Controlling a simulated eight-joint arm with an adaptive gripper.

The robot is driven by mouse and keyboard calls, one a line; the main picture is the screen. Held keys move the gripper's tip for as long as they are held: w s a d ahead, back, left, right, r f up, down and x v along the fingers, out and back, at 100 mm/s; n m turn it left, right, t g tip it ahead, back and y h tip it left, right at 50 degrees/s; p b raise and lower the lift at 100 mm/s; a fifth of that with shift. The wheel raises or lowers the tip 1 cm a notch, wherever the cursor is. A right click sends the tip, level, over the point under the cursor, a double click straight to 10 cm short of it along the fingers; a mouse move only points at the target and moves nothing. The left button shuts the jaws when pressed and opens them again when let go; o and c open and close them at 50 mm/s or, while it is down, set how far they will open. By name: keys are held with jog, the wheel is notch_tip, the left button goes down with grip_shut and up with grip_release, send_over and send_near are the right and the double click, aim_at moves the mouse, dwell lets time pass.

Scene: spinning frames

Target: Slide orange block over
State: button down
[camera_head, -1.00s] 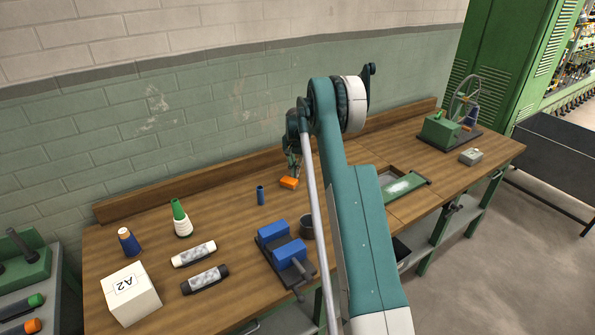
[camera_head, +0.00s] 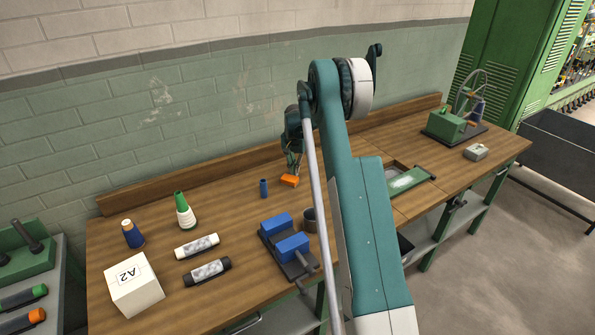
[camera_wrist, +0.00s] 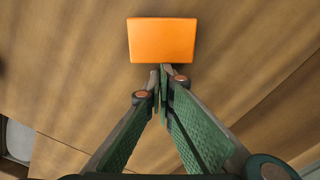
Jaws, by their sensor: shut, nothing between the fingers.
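The orange block (camera_head: 290,181) lies flat on the wooden workbench, near the back and left of my arm. It also shows at the top of the wrist view (camera_wrist: 162,40), with bare wood around it. My green gripper (camera_wrist: 160,70) is shut and empty, its fingertips together at the block's near edge. Whether the tips touch the block or are just short of it, I cannot tell. In the head view my gripper (camera_head: 293,166) is partly hidden behind my arm and points down beside the block.
A small blue tube (camera_head: 263,188) stands left of the block. A blue vise (camera_head: 285,240) and a dark cup (camera_head: 309,220) are nearer the front. A green tray (camera_head: 408,180) lies to the right. Several cones, rolls and a white box (camera_head: 134,284) occupy the left of the workbench (camera_head: 225,208).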

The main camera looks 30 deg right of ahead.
aim_at(291, 176)
jog(key=shift+s+a+b, duration=0.2)
jog(key=shift+s+a, duration=0.35)
jog(key=shift+a, duration=0.25)
jog(key=shift+s+a+b, duration=0.15)
jog(key=shift+s+a, duration=0.35)
jog(key=shift+a, duration=0.25)
jog(key=shift+w+d+b, duration=0.15)
jog(key=shift+w+d, duration=0.35)
jog(key=shift+d, duration=0.25)
jog(key=shift+w+d+b, duration=0.15)
jog(key=shift+w+d, duration=0.35)
jog(key=shift+d, duration=0.25)
jog(key=shift+w+d+r, duration=0.15)
jog(key=shift+d+r, duration=0.05)
notch_tip(291, 176, up, 10)
jog(key=shift+f, duration=0.15)
jog(key=shift+a, duration=0.15)
